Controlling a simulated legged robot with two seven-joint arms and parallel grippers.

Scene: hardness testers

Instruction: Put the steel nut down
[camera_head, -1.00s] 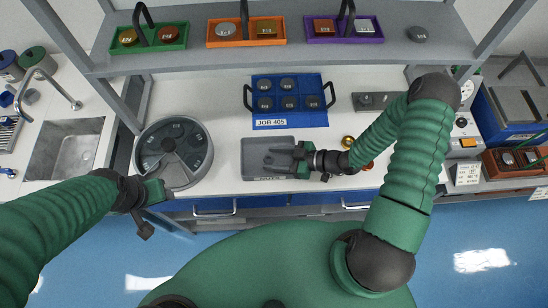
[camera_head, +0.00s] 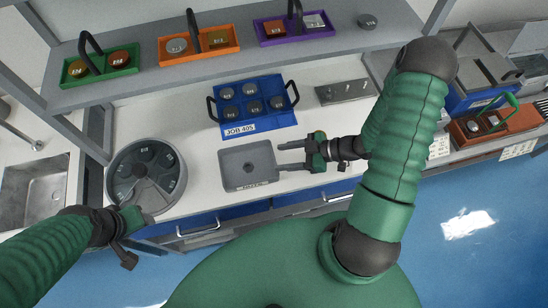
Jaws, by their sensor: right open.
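The steel nut appears to be the small dark piece (camera_head: 248,167) lying in the middle of a grey square tray (camera_head: 231,183) on the white bench. My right gripper (camera_head: 279,157) is open, with its two fingers apart and pointing left at the tray's right edge. Nothing shows between the fingers, and the nut lies clear of them to the left. My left gripper (camera_head: 131,222) is low at the left, in front of the round dish; its jaws are too unclear to judge.
A round grey sectioned dish (camera_head: 118,190) stands left of the tray. A blue job tray (camera_head: 263,129) with several round pieces stands behind it. A shelf (camera_head: 140,83) above holds green, orange and purple carriers. A sink is at far left.

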